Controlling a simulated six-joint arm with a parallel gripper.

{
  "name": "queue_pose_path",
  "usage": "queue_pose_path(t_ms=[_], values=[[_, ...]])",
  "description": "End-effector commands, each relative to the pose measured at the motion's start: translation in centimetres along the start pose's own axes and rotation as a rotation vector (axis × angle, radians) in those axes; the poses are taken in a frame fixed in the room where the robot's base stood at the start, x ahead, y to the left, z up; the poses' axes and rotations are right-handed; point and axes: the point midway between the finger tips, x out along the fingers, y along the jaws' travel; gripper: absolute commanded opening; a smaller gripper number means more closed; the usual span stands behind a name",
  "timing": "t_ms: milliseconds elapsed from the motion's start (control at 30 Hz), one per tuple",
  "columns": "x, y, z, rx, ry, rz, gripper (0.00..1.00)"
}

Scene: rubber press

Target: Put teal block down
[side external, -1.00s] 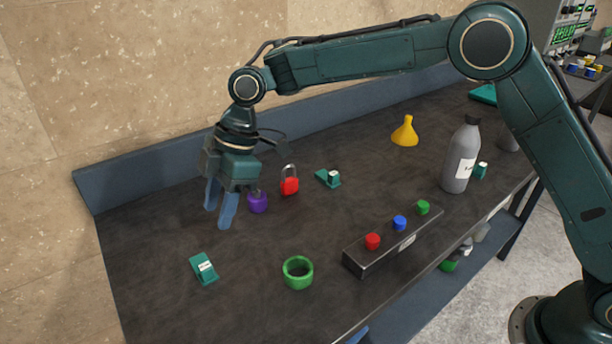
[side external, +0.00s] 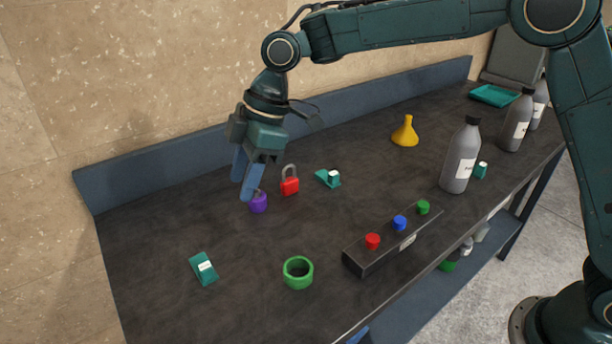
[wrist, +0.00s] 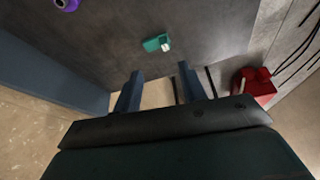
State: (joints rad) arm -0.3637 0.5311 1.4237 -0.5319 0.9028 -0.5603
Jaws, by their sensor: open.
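A teal block (side external: 204,268) with a white label lies on the dark bench at the front left in the side view. A second teal piece (side external: 328,178) with a white top sits farther back, right of the red padlock. A teal piece with a white end (wrist: 157,44) shows in the wrist view beyond the fingers; I cannot tell for sure which one it is. My gripper (side external: 243,188) is open and empty, pointing down above the bench near the purple weight (side external: 258,203). In the wrist view, nothing is between my fingers (wrist: 159,82).
A red padlock (side external: 290,186) stands close right of my gripper. A green ring (side external: 298,272), a dark block with coloured knobs (side external: 366,258), a yellow funnel (side external: 405,132) and grey bottles (side external: 461,160) occupy the bench. The left of the bench is mostly clear. A blue backboard (side external: 140,178) runs along the wall.

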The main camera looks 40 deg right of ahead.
Motion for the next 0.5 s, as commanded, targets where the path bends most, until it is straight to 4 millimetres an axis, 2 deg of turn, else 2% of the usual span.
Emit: queue_pose_path(t_ms=[33,200,500], values=[[-1.6,-0.3,0.7,0.036,0.0,0.021,0.41],[-5.9,-1.5,3.4,0.173,-0.005,0.083,0.41],[-12.2,-4.9,8.7,0.415,-0.004,0.194,0.41]])
